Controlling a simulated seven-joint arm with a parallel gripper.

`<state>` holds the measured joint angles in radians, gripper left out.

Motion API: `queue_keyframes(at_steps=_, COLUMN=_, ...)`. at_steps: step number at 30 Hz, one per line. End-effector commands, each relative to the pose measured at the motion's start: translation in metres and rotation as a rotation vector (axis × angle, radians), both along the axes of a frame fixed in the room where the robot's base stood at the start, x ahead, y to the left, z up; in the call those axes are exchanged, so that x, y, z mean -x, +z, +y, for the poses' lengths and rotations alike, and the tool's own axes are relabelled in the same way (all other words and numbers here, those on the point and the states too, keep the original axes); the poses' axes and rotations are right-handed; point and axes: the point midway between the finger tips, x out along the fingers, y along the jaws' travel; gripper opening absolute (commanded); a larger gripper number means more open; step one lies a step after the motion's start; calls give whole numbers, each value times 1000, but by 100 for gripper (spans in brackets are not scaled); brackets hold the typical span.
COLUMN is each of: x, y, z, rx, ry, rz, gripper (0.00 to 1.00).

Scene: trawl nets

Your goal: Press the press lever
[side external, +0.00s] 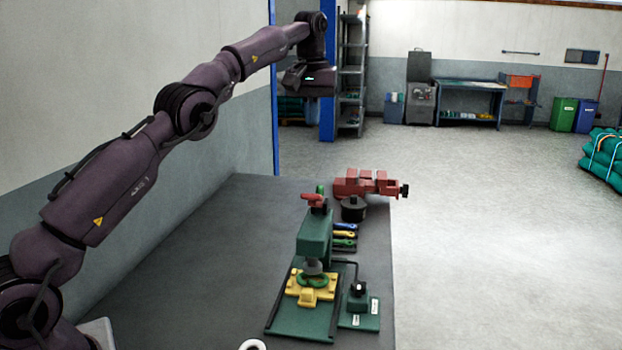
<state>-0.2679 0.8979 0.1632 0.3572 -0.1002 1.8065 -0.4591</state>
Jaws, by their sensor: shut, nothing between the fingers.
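A green press (316,238) stands on a dark green base plate on the bench. A red lever-like handle (312,198) sits at its top, and a short green upright piece shows just behind it. Under the press head is a yellow fixture (310,297) with a green ring (313,279) on it. My gripper (310,82) is high above the back of the bench, well above the press and apart from everything. It is shut and empty; its fingertips are small and hard to make out.
A green box with a black knob (358,289) stands right of the press. Behind are colored-handled tools (344,236), a black round block (353,211) and a red vise (365,185). The bench's left side (200,270) is clear. A white ring (252,345) lies at the front edge.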

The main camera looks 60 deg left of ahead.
Motion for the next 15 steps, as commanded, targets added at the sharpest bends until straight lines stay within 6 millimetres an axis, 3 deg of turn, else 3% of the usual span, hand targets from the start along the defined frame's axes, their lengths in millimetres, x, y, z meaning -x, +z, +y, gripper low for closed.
queue_keyframes(at_steps=15, x=1, y=-5, z=0, rx=2, ry=-10, rz=15, gripper=0)
